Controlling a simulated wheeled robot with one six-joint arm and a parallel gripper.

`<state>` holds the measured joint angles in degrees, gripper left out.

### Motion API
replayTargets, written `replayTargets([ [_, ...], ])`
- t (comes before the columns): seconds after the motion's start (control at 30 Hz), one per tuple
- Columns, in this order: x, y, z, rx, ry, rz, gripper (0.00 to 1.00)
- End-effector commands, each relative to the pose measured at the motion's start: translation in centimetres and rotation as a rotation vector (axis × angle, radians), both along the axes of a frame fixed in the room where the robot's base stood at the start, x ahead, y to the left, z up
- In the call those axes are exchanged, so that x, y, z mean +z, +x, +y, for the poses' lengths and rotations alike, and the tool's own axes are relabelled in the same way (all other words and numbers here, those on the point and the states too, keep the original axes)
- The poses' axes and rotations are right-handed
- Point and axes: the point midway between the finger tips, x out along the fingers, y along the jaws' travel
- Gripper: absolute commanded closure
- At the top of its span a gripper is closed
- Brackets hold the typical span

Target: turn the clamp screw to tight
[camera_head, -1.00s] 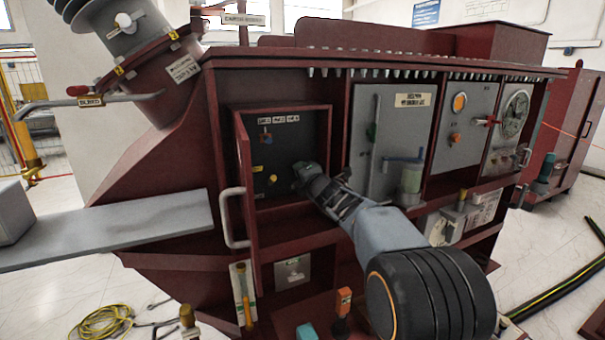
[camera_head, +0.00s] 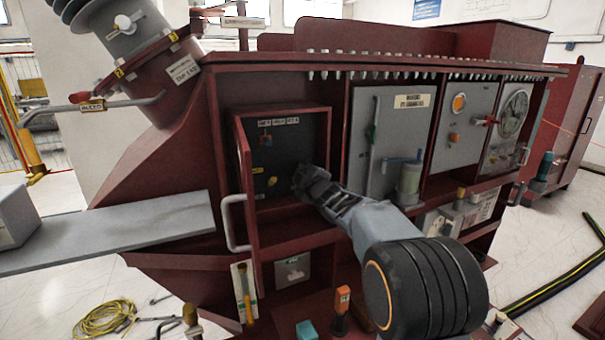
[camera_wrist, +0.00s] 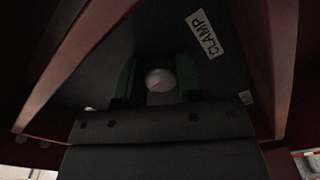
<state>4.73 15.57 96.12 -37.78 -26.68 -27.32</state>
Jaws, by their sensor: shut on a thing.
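The clamp screw (camera_wrist: 160,80) shows in the wrist view as a pale round head on the dark back panel of the open box. A white label reading CLAMP (camera_wrist: 205,35) is up and right of it. My gripper (camera_wrist: 158,84) has its two greenish fingers on either side of the head and is shut on it. In the head view my gripper (camera_head: 308,180) reaches into the red box (camera_head: 288,148) at its lower right and hides the screw there. How far the screw is turned cannot be told.
The box's red door (camera_head: 246,180) stands open on the left, with a grey handle (camera_head: 228,222). The box's walls enclose my gripper closely.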

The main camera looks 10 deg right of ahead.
Motion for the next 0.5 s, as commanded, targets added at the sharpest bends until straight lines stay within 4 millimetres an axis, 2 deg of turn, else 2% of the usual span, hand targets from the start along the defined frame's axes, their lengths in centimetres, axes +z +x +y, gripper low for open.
replayTargets([
  [0.2,0.06,0.01,0.01,0.000,0.090,0.017,0.90],
  [0.5,0.01,0.00,0.03,0.000,0.136,0.026,0.90],
])
